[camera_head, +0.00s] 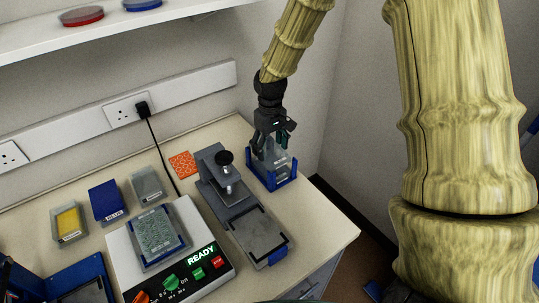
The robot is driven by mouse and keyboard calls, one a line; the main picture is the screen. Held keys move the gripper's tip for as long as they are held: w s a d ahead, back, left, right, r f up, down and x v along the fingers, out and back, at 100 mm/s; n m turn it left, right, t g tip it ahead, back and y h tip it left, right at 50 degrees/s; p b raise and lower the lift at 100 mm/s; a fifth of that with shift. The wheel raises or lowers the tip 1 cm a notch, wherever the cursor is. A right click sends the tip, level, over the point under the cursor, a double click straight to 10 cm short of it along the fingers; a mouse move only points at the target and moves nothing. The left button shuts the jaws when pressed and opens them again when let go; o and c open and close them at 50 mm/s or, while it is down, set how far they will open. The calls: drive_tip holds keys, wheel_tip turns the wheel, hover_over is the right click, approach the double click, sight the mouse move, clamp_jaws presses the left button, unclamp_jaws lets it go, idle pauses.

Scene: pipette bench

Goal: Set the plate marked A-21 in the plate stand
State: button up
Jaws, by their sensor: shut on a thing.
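My gripper (271,143) points down at the back right of the bench. It is shut on a clear plate (278,160), whose upper part sits between the fingers. The plate is within or just above a blue-framed stand (279,186) at the bench's right side. I cannot tell whether the plate touches the stand's floor. The fingers hide part of the plate, and its marking is too small to read.
A grey press (228,198) stands close to the left of the stand. A white machine (199,237) showing READY carries another plate (157,234). Several boxes, including a blue one (106,201), stand further left. An orange mat (183,165) lies behind the press. A shelf (140,30) overhangs the back.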

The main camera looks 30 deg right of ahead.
sight(271, 155)
drive_tip(key=shift+s+f, duration=0.3)
drive_tip(key=shift+s, duration=0.2)
drive_tip(key=f, duration=0.1)
drive_tip(key=f+p, duration=0.1)
drive_tip(key=f, duration=0.1)
drive_tip(key=shift+w, duration=0.2)
drive_tip(key=shift+f, duration=0.25)
drive_tip(key=shift+s+f, duration=0.1)
drive_tip(key=o, duration=1.3)
drive_tip(key=shift+f, duration=0.1)
drive_tip(key=shift+r, duration=0.2)
wheel_tip(271, 155, up, 12)
drive_tip(key=b, duration=0.3)
drive_tip(key=shift+f, duration=0.1)
